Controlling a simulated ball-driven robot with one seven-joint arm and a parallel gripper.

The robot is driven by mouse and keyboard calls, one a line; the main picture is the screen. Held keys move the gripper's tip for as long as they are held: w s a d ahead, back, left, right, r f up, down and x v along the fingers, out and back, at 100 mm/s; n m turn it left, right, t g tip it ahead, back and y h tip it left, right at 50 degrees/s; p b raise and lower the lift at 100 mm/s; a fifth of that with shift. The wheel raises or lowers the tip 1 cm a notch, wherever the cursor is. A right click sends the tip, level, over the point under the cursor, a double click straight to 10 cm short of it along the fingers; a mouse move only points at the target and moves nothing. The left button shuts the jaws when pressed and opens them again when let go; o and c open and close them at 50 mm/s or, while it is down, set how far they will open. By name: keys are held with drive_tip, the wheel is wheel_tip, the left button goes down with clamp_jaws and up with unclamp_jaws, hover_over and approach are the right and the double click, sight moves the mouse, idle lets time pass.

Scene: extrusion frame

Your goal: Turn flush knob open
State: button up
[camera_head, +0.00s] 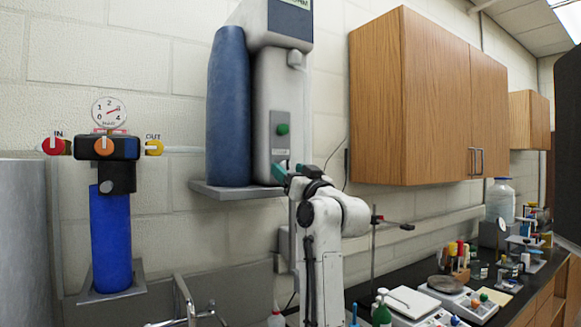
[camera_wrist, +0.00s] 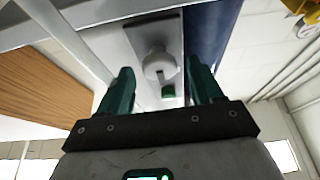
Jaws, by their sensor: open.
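No flush label is legible. A round white knob (camera_wrist: 160,65) with a slot sits on the underside of the white wall unit (camera_head: 274,95) in the wrist view, beside a small green part (camera_wrist: 168,90). In the head view a green knob (camera_head: 283,129) shows on the unit's grey panel. My gripper (camera_wrist: 160,85) has its teal fingers apart, one on each side of the white knob in the wrist view, with nothing between them. In the head view my gripper (camera_head: 281,172) is just below the panel at the unit's lower front. Contact cannot be told.
A blue tank (camera_head: 228,105) stands left of the unit on a grey shelf (camera_head: 225,195). A wooden cabinet (camera_head: 400,100) hangs right, above a cluttered bench.

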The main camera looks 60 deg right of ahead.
drive_tip(key=shift+w+d, duration=0.1)
drive_tip(key=shift+w, duration=0.05)
drive_tip(key=shift+c, duration=0.2)
drive_tip(key=c, duration=1)
drive_tip(key=shift+o, duration=0.2)
